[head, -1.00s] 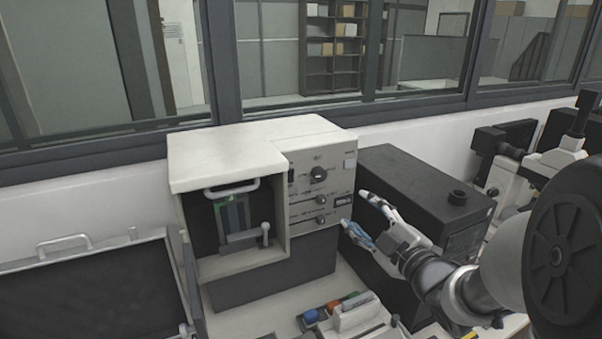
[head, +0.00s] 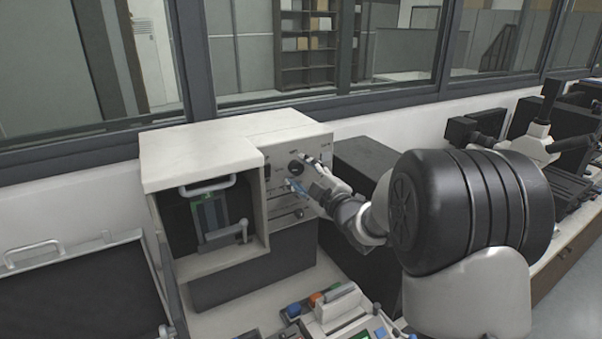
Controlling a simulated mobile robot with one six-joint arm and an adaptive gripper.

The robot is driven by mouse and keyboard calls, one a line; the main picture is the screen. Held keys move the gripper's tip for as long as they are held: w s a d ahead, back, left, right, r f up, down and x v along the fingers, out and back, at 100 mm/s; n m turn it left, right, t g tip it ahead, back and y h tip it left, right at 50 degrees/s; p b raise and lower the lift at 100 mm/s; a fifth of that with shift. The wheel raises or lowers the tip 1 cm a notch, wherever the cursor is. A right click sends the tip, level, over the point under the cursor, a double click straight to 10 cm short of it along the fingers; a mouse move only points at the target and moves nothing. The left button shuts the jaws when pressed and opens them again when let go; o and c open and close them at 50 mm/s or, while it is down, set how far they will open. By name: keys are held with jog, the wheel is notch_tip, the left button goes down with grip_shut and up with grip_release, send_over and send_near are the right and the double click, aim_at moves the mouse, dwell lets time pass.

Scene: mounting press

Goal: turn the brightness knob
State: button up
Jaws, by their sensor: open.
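The mounting press (head: 200,155) is a cream-white housing with a control panel on its right front. A large dark round knob (head: 295,169) sits high on the panel. A smaller dark knob (head: 299,213) shows lower down, and the panel between them is partly covered by my gripper. The labels are too small to read, so I cannot tell which knob is the brightness knob. My gripper (head: 297,171) is open, with one fingertip above and one below the large knob in the picture. I cannot tell whether the fingers touch it.
A black box (head: 362,155) stands right of the press, partly behind my arm. Coloured items (head: 315,300) lie in front on the bench. Microscopes (head: 540,130) stand at the right.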

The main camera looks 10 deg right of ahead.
jog(key=shift+w+a, duration=0.2)
jog(key=shift+w, duration=0.4)
jog(key=shift+c, duration=0.6)
jog(key=c, duration=0.9)
